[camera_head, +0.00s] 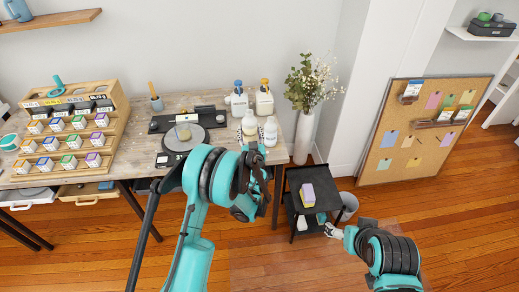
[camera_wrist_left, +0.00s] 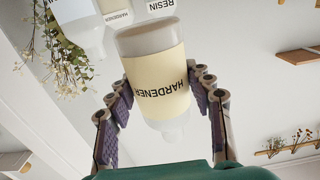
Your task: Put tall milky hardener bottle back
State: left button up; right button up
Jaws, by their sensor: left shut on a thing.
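A milky bottle with a cream HARDENER label (camera_wrist_left: 160,92) is between the fingers of my left gripper (camera_wrist_left: 160,105), which is shut on it. Its cap points to the bottom of the left wrist view. In the head view this bottle (camera_head: 249,122) shows at the bench's right end, just beyond my left gripper (camera_head: 254,152), whose fingers are partly hidden by my arm. I cannot tell whether its base touches the bench. My right gripper (camera_head: 334,231) is low beside the dark side table; its fingers are too small to read.
Another milky bottle (camera_head: 270,131) stands close to the right. Two pump bottles, blue-topped (camera_head: 238,100) and orange-topped (camera_head: 264,98), stand behind. A plant vase (camera_head: 304,135) stands beyond the bench's right edge.

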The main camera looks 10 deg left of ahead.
pick_arm(q)
jog(key=shift+w+d, duration=0.15)
jog(key=shift+d, duration=0.85)
jog(key=w+a+f+b, duration=0.2)
jog(key=a+f, duration=0.1)
jog(key=w+a+f+b, duration=0.2)
jog(key=a+f, duration=0.1)
jog(key=f, duration=0.1)
jog(key=w+a+f+b, duration=0.2)
jog(key=a+f, duration=0.1)
jog(key=f, duration=0.1)
jog(key=shift+w, duration=0.35)
jog(key=shift+r, duration=0.1)
pick_arm(e)
notch_tip(320, 180, down, 6)
jog(key=d, duration=0.1)
jog(key=shift+s+d, duration=0.25)
jog(key=shift+s, duration=0.05)
pick_arm(q)
jog(key=o, duration=1.4)
